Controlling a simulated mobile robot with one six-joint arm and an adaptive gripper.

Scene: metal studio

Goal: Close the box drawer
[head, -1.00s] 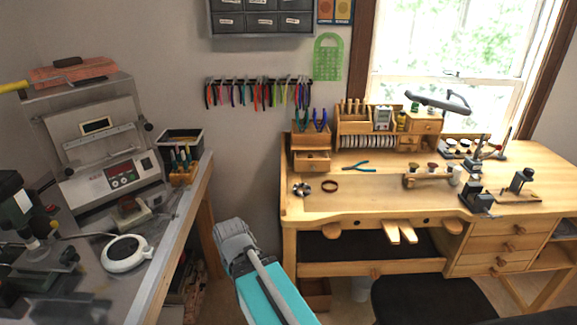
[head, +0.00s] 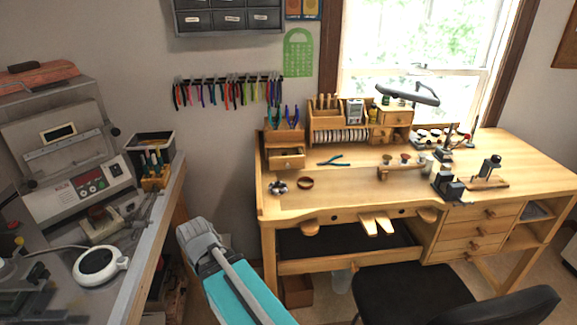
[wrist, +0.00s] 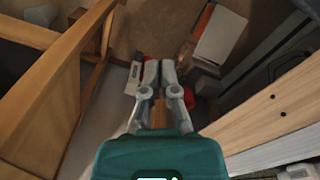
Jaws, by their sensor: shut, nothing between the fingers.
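The small wooden box (head: 284,137) stands at the back left of the wooden workbench and holds pliers on top. Its drawer (head: 287,158) is in the lower front and looks pulled out toward me; how far is hard to tell. My gripper (wrist: 158,68) shows in the wrist view with its two grey fingers together and empty, pointing down toward the floor. In the head view my arm is low, in front of the workbench's left end and well away from the box. The box does not show in the wrist view.
A black chair (head: 415,292) stands in front. A grey side bench (head: 150,230) with machines is on the left. Pliers hang on the wall behind.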

